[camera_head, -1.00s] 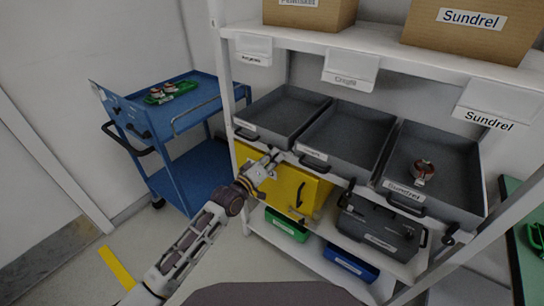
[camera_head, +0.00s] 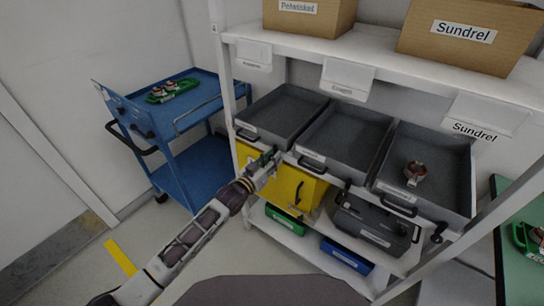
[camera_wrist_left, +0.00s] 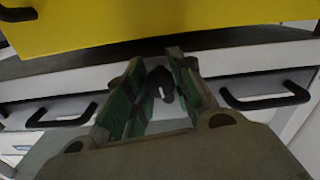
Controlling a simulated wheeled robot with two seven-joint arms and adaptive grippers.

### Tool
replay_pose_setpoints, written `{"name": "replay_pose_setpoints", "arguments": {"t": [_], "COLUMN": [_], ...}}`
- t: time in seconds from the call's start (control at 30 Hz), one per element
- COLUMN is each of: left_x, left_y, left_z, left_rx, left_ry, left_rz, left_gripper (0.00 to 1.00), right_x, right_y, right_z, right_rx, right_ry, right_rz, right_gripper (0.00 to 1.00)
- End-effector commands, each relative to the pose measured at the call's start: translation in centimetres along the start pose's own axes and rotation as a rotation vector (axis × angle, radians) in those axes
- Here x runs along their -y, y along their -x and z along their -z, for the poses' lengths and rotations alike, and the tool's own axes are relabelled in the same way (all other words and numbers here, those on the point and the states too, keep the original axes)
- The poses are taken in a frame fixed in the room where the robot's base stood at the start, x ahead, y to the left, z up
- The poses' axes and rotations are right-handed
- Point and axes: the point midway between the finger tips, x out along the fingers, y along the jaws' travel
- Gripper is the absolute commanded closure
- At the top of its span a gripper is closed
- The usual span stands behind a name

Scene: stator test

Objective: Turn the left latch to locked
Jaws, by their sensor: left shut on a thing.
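The left latch (camera_wrist_left: 160,84) is a small black knob with a pale mark, on the shelf's front edge. In the left wrist view it sits between the green-padded fingers of my left gripper (camera_wrist_left: 155,95), which is shut on it. In the head view my left gripper (camera_head: 266,162) is at the shelf edge below the left and middle trays, and it mostly hides the latch. I cannot read the latch's lock position. My right gripper is not in view.
Grey trays (camera_head: 328,163) stand on the shelf above the gripper, the right one holding a copper part (camera_head: 415,172). A yellow box (camera_head: 290,190) is just below it. A dark grey case (camera_head: 375,225) stands further right. A blue cart (camera_head: 190,165) stands left.

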Motion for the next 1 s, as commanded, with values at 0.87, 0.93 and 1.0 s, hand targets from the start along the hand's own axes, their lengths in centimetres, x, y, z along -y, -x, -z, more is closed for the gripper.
{"name": "replay_pose_setpoints", "arguments": {"t": [0.87,0.93,1.0], "left_x": [0.0,0.0,0.0], "left_y": [0.0,0.0,0.0], "left_z": [-0.2,-0.2,-0.1], "left_rx": [0.003,0.003,0.002], "left_ry": [-0.171,-0.171,-0.171], "left_rz": [0.000,0.000,0.000], "left_gripper": [0.70,0.61,0.53], "right_x": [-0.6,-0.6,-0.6], "right_y": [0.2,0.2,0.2], "right_z": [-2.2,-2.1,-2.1], "right_rx": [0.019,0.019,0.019], "right_ry": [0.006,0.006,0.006], "right_rz": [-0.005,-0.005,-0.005], "right_gripper": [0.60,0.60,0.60]}}
